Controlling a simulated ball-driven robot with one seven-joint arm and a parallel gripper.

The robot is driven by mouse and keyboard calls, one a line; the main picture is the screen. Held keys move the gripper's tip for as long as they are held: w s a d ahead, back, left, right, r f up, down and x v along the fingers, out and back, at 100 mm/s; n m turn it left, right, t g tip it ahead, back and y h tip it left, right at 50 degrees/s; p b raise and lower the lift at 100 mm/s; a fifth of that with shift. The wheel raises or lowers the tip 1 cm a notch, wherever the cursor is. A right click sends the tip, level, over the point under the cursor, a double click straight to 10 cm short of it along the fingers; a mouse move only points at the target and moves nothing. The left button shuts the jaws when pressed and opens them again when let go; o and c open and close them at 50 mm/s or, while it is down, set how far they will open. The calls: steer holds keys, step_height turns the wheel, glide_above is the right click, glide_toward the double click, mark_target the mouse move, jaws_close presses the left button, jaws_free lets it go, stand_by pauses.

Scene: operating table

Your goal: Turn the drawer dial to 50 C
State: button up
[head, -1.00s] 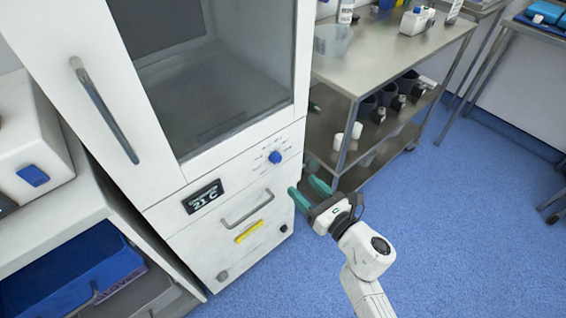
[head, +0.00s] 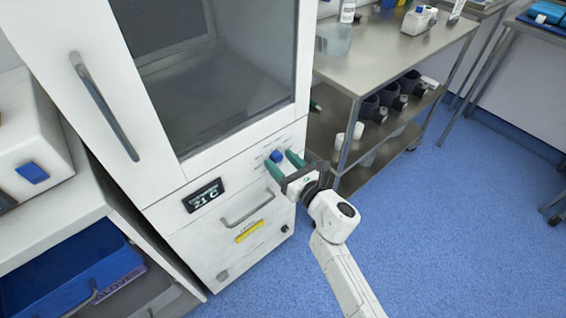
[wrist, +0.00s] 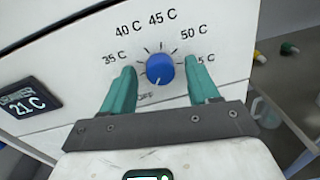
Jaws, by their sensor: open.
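The blue drawer dial (wrist: 160,68) is on the white cabinet front, ringed by temperature marks. The wrist view shows OFF, 35 C, 40 C, 45 C and 50 C, with a further label partly covered by the right finger. A small pale mark on the dial's lower edge appears to point towards OFF. The dial also shows in the head view (head: 277,156). My gripper (wrist: 160,72) is open, with one green finger on each side of the dial. I cannot tell whether the fingers touch it. The display (wrist: 29,101) reads 21 C.
A steel trolley (head: 400,60) with bottles and dark cups stands close to the right. Blue floor (head: 450,230) is clear at the right front.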

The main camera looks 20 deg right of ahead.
steer(key=shift+c, duration=0.4)
steer(key=c, duration=1)
steer(key=shift+o, duration=0.2)
